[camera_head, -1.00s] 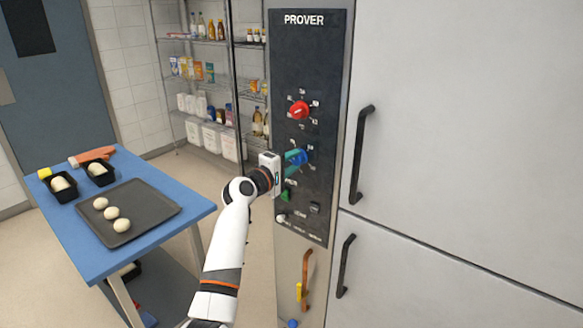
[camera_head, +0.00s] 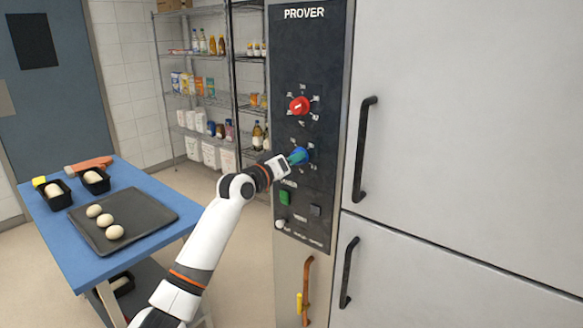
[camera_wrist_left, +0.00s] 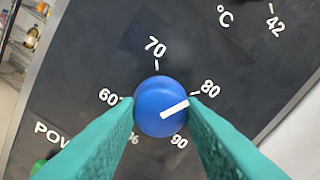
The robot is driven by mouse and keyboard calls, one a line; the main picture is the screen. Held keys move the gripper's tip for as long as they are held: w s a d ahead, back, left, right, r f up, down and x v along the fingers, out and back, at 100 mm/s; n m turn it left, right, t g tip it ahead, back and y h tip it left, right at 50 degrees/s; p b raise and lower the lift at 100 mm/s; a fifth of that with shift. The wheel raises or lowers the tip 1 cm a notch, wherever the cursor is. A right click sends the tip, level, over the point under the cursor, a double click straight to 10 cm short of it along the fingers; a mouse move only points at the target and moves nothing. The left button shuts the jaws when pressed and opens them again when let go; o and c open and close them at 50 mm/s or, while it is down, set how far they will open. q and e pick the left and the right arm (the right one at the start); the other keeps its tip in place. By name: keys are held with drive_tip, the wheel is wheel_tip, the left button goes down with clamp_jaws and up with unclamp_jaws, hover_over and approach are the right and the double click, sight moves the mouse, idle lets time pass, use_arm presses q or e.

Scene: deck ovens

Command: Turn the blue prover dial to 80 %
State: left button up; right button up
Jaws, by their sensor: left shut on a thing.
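The blue prover dial (camera_head: 304,154) is on the black control panel, below a red dial. In the left wrist view the blue dial (camera_wrist_left: 161,106) fills the middle, and its white pointer line aims right and slightly up, at about the 80 mark. The 60, 70 and 90 marks also show around it. My left gripper (camera_head: 299,156) is at the dial from the left. Its teal fingers (camera_wrist_left: 162,108) are shut on the dial, one on each side. My right gripper is not in view.
The red dial (camera_head: 299,105) sits above, and a green switch (camera_head: 285,197) and dark button (camera_head: 315,210) below. White prover doors with a black handle (camera_head: 364,150) stand at right. A blue table (camera_head: 75,245) with a dough tray (camera_head: 150,212) is at left.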

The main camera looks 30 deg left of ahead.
use_arm(q)
drive_tip(key=shift+f+m+b, duration=0.1)
drive_tip(key=shift+m+b, duration=0.35)
drive_tip(key=shift+m, duration=1.15)
drive_tip(key=o, duration=1)
drive_tip(key=shift+s, duration=0.1)
drive_tip(key=s+b, duration=0.3)
drive_tip(key=s, duration=0.8)
drive_tip(key=shift+s+a+b, duration=0.3)
drive_tip(key=shift+s+a, duration=0.05)
drive_tip(key=shift+a, duration=0.1)
